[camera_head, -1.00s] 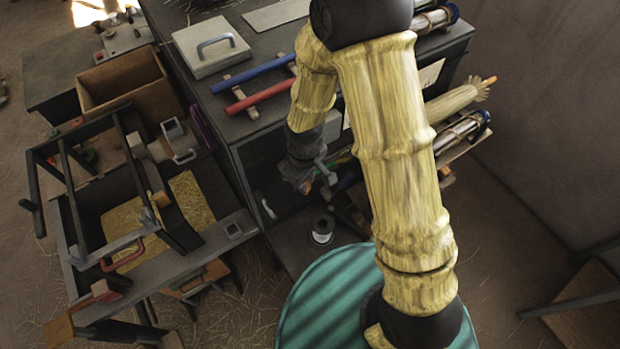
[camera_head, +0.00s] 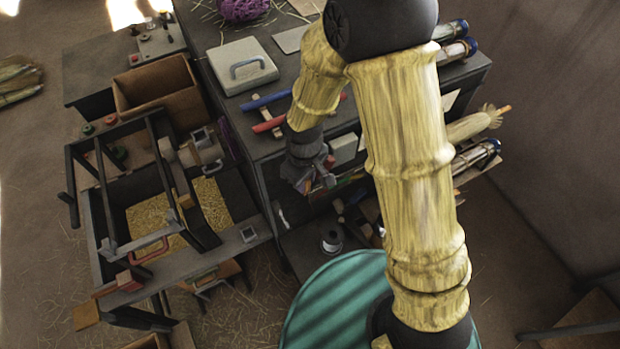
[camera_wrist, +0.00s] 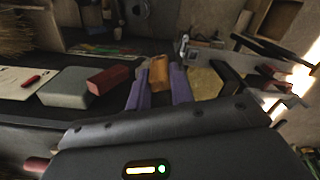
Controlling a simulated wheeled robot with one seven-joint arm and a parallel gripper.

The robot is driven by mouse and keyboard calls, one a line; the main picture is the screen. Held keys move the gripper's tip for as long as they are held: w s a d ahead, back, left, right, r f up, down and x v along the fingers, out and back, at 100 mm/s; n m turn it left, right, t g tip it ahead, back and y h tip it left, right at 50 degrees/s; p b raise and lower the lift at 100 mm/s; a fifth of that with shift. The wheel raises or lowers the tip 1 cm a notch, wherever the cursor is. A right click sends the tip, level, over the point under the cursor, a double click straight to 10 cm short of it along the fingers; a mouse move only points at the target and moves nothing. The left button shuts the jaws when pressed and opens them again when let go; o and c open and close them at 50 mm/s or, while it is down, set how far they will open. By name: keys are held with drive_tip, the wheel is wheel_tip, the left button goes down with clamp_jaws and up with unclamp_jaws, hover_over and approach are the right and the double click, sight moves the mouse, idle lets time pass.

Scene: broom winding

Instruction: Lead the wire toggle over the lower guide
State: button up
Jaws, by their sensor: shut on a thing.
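In the wrist view my gripper (camera_wrist: 159,78) has two purple fingers shut on a small orange-brown wooden piece (camera_wrist: 158,71), which looks like the wire toggle. No wire can be made out running from it. In the head view my gripper (camera_head: 318,180) is small and dark, in front of the open side of the dark bench, with its grip partly hidden. A spool (camera_head: 331,241) with pale wire stands on a low dark surface below it. I cannot tell which part is the lower guide.
The dark winding frame (camera_head: 165,180) with a straw-filled bed (camera_head: 160,215) and a red handle (camera_head: 150,250) stands to the left. The dark bench (camera_head: 215,90) carries a grey lidded box (camera_head: 242,66). In the wrist view a grey block (camera_wrist: 66,87) and red block (camera_wrist: 109,80) lie left of the fingers.

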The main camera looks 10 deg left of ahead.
drive_tip(key=shift+s+a+r+p, duration=0.1)
drive_tip(key=shift+a+r+p, duration=0.1)
drive_tip(key=shift+r+p, duration=0.3)
drive_tip(key=shift+a+r+p, duration=0.15)
drive_tip(key=shift+r, duration=0.5)
drive_tip(key=s+a, duration=0.4)
drive_tip(key=a, duration=0.8)
wheel_tip(320, 180, down, 22)
drive_tip(key=b, duration=1.6)
drive_tip(key=shift+d, duration=0.3)
